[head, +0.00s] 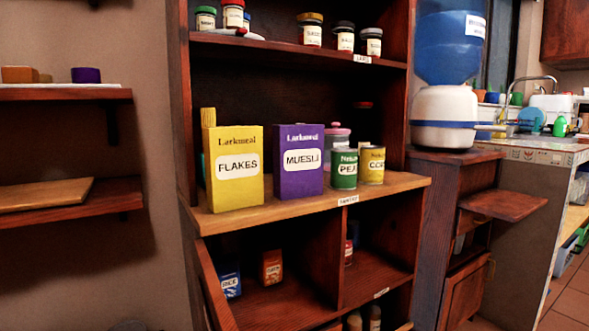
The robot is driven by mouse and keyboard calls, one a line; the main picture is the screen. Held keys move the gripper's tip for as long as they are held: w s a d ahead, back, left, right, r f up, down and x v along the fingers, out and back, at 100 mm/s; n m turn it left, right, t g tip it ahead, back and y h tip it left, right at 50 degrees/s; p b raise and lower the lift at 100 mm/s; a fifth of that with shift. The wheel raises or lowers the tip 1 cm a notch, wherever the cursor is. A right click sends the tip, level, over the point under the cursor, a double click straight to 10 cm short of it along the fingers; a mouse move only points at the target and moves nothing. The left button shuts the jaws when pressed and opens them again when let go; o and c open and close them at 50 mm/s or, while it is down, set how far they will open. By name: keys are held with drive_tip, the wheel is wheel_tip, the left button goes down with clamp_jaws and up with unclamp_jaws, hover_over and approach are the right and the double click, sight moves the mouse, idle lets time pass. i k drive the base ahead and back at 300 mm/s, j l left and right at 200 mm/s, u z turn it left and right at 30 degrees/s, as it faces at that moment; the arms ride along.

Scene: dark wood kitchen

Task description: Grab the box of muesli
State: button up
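The purple muesli box (300,184) stands upright on the light wood shelf board (262,217) of the dark wooden shelf unit, its labelled front facing me. A yellow flakes box (235,190) stands close on its left. A green can (344,181) stands just to its right, near a yellow can (372,178). My gripper is not in view.
A pink-lidded jar (337,136) stands behind the cans. Spice jars (312,34) line the shelf above. Lower compartments hold small boxes (271,267). A water dispenser (445,90) stands at right, wall shelves (60,200) at left. The board's front edge by the muesli is clear.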

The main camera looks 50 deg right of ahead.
sight(297, 150)
drive_tip(key=l+z, duration=0.15)
drive_tip(key=z, duration=0.25)
drive_tip(key=i+l+z, duration=0.1)
drive_tip(key=z, duration=0.25)
drive_tip(key=i+l+z, duration=0.1)
drive_tip(key=z, duration=0.3)
drive_tip(key=i+z, duration=0.2)
drive_tip(key=z, duration=0.2)
